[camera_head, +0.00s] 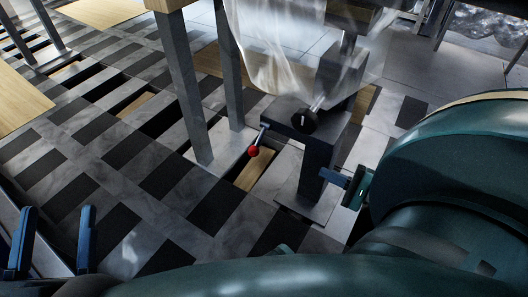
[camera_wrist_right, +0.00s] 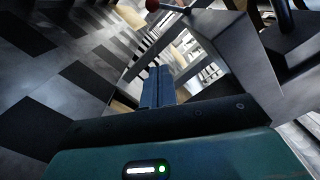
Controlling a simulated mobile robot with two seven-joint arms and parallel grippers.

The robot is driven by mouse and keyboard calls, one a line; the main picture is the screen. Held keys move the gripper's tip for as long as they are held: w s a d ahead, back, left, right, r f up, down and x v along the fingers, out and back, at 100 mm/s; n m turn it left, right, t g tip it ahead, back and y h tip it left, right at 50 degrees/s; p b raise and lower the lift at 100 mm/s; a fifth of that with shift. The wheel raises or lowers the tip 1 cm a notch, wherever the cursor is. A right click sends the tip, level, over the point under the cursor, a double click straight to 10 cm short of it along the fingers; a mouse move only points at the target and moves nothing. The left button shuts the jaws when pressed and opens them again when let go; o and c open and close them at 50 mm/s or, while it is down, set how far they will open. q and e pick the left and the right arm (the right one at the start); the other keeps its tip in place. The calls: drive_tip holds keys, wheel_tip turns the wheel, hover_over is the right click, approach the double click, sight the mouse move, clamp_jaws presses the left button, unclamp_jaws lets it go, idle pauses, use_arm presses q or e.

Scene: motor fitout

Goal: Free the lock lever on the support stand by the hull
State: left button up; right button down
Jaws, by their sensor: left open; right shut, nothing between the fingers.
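The grey support stand (camera_head: 318,165) stands right of centre in the head view. A short lever (camera_head: 262,134) with a red ball knob (camera_head: 254,150) sticks out from its left side; the red ball also shows at the top edge of the right wrist view (camera_wrist_right: 152,4). A black knob (camera_head: 304,121) sits on the stand's front. My right gripper (camera_head: 325,174) is shut and empty, just right of the stand's post, its blue fingers pointing left. In the right wrist view its fingers (camera_wrist_right: 158,72) are together, below the red ball. My left gripper (camera_head: 57,210) is open and empty at the lower left.
A translucent sheet (camera_head: 275,50) hangs above the stand. Grey legs (camera_head: 188,90) rise left of the lever. The floor (camera_head: 130,190) is checkered, with dark gaps and wooden panels (camera_head: 20,95). My right arm fills the lower right. I cannot clearly make out the hull.

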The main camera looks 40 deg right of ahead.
sight(259, 140)
drive_tip(key=f+b+x, duration=0.1)
drive_tip(key=b+x, duration=0.3)
drive_tip(key=x, duration=1.6)
use_arm(q)
drive_tip(key=r+m+h, duration=0.2)
drive_tip(key=r+m+t+h, duration=0.1)
drive_tip(key=m, duration=0.1)
drive_tip(key=shift+w+a+r+h+p, duration=0.15)
drive_tip(key=shift+a+r+h+p, duration=0.15)
drive_tip(key=shift+r, duration=0.1)
use_arm(e)
drive_tip(key=s+a+r, duration=0.2)
drive_tip(key=shift+s+a+r, duration=0.15)
drive_tip(key=shift+s+r, duration=0.1)
drive_tip(key=shift+r, duration=0.15)
use_arm(q)
drive_tip(key=shift+r, duration=0.1)
